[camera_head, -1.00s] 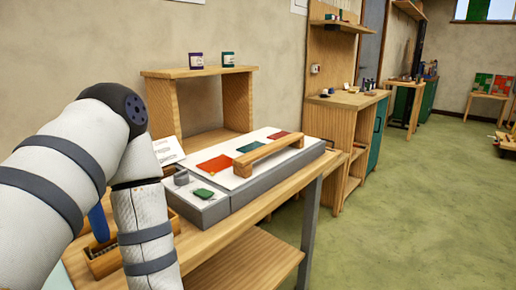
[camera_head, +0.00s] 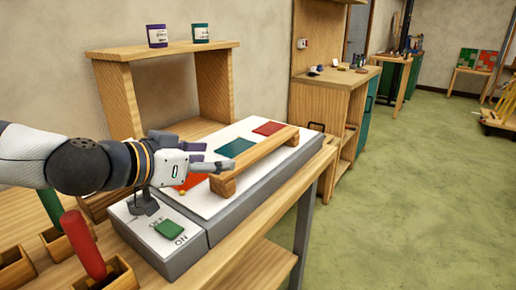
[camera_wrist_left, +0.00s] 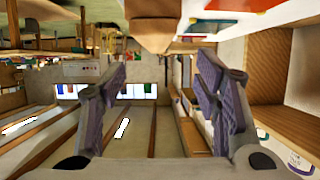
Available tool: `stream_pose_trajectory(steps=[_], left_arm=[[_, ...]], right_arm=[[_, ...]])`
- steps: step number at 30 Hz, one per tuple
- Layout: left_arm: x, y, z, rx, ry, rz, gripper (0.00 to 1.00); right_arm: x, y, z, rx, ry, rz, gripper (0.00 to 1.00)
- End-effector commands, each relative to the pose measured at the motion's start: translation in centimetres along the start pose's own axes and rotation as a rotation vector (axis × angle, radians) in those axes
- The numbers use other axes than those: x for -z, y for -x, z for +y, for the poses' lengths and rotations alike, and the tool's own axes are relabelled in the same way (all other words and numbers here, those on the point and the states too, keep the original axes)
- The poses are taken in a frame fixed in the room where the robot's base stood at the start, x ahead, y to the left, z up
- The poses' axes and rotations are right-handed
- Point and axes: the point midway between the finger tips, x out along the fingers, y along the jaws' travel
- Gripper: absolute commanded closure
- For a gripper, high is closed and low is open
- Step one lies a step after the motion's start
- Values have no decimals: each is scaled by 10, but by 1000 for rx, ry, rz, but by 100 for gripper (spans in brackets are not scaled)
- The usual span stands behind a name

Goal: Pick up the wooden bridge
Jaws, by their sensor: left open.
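The wooden bridge (camera_head: 258,158) is a long bar on short feet. It stands over the white top of a grey light box (camera_head: 225,222), running from near left to far right. Its end shows in the left wrist view (camera_wrist_left: 151,26), at the top, just beyond my fingertips. My left gripper (camera_head: 212,158) lies level at the bridge's near end, its jaws apart and empty. In the left wrist view, its fingers (camera_wrist_left: 160,78) stand wide with nothing between them. I cannot tell whether a finger touches the bridge. My right gripper is not in view.
Red, teal and orange glass pieces lie on the white top; the teal one (camera_head: 236,147) is beside the bridge. A green switch (camera_head: 169,229) sits on the box's near end. A wooden shelf (camera_head: 165,48) with two jars stands behind. A red-handled tool (camera_head: 84,245) stands front left.

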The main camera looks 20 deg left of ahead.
Motion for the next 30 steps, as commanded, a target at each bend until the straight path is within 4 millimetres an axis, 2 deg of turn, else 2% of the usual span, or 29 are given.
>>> stream_pose_trajectory(steps=[6, 11, 18, 21, 27, 30], left_arm=[[-2, -37, 2, -8, -2, -7, 43], [-2, -54, 2, -7, -1, -6, 43], [-8, -101, 4, -9, 3, -17, 43], [-5, -108, 4, -8, 2, -11, 43], [2, -106, 4, -7, -1, -2, 43], [2, -106, 4, -7, -1, -2, 66]], right_arm=[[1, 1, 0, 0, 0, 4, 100], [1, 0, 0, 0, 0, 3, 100], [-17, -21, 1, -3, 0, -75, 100], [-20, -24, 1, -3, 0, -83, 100], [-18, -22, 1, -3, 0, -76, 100], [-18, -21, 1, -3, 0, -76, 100]])
